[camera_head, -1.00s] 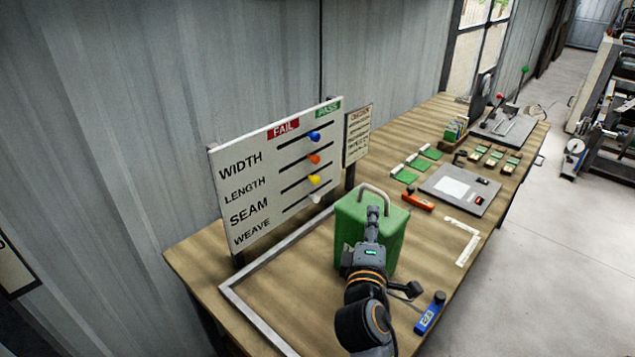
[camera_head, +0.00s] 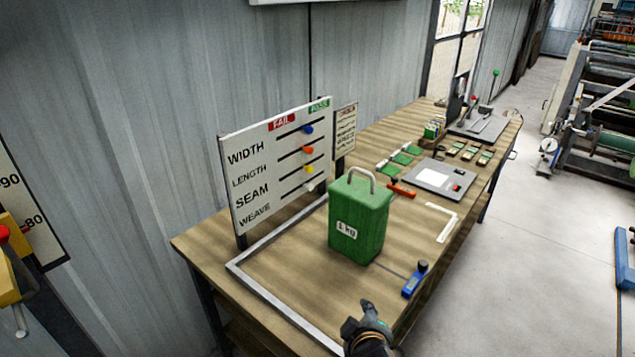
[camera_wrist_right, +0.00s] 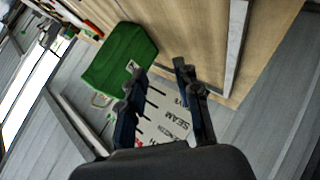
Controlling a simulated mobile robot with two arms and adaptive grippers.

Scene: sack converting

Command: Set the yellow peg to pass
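The white board (camera_head: 245,196) stands at the back of the bench with rows WIDTH, LENGTH, SEAM and WEAVE under red FAIL and green PASS labels. The yellow peg (camera_head: 308,169) is in the SEAM row, right of the slot's middle, under the orange peg (camera_head: 308,150) and blue peg (camera_head: 308,129). A white peg (camera_head: 309,186) is in the WEAVE row. My right gripper (camera_head: 367,306) is low at the bench's front, well apart from the board. The right wrist view shows its fingers (camera_wrist_right: 158,76) spread and empty, with the board partly hidden beyond. My left gripper is out of view.
A green 1 kg block (camera_head: 358,225) with a handle stands right of the board, near the way to the pegs. A metal frame strip (camera_head: 277,296) lies on the bench. A blue tool (camera_head: 414,279) lies near the front edge. Bench (camera_head: 300,262) between is bare.

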